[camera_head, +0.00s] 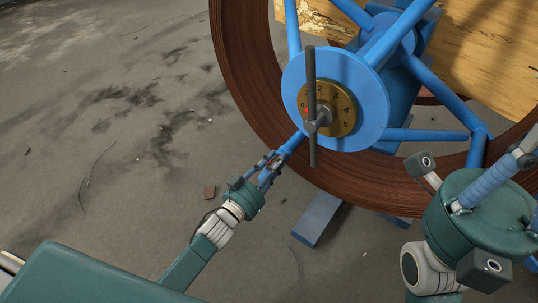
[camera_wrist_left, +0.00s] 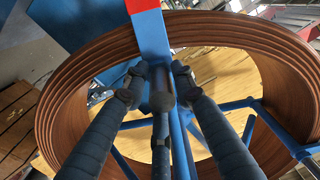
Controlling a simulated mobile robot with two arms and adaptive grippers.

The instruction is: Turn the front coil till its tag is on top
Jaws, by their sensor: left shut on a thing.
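The front coil (camera_head: 247,75) is a large ring of brown windings on a blue spoked frame. It also shows in the left wrist view (camera_wrist_left: 62,90). A blue hub disc (camera_head: 355,75) carries a brass numbered dial (camera_head: 345,108) with a dark bar handle (camera_head: 311,90) across it. My left gripper (camera_head: 270,166) is shut on the blue spoke (camera_head: 292,143) at the coil's lower left. In the left wrist view, the gripper (camera_wrist_left: 160,82) closes around a bar. A red patch (camera_wrist_left: 141,5) sits at the top of a blue bar there; I cannot tell whether it is the tag.
A wooden board (camera_head: 490,50) stands behind the coil. A blue foot beam (camera_head: 316,218) lies on the floor below it. My right arm is at the lower right, close to the coil's rim.

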